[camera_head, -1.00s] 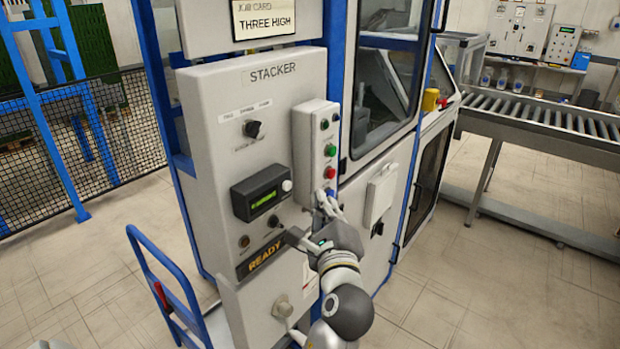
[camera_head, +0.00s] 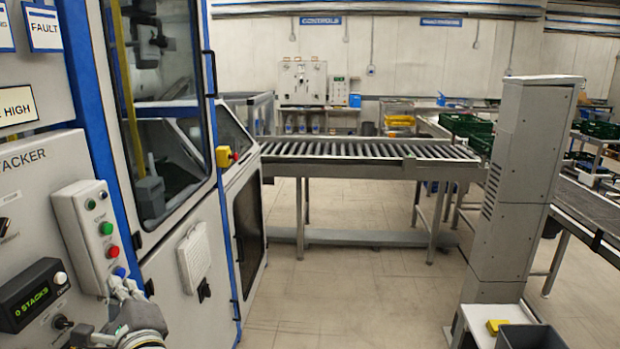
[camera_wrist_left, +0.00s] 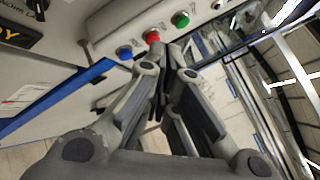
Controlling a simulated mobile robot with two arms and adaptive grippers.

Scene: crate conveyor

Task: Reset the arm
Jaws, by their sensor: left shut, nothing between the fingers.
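My left gripper (camera_head: 124,292) is low at the left of the head view, just below the button box (camera_head: 90,236) on the stacker panel. In the left wrist view my left gripper (camera_wrist_left: 165,75) is shut and empty, with its fingertips by the red button (camera_wrist_left: 153,36) and the blue button (camera_wrist_left: 124,52). A green button (camera_wrist_left: 180,19) is beside them. I cannot tell whether the fingertips touch a button. My right gripper is in neither view.
The stacker's cabinet (camera_head: 195,258) fills the left, with a yellow and red stop button (camera_head: 226,156) on its corner. A roller conveyor (camera_head: 370,151) runs from it to the right. A grey column (camera_head: 520,180) stands at right. The floor (camera_head: 350,270) between is clear.

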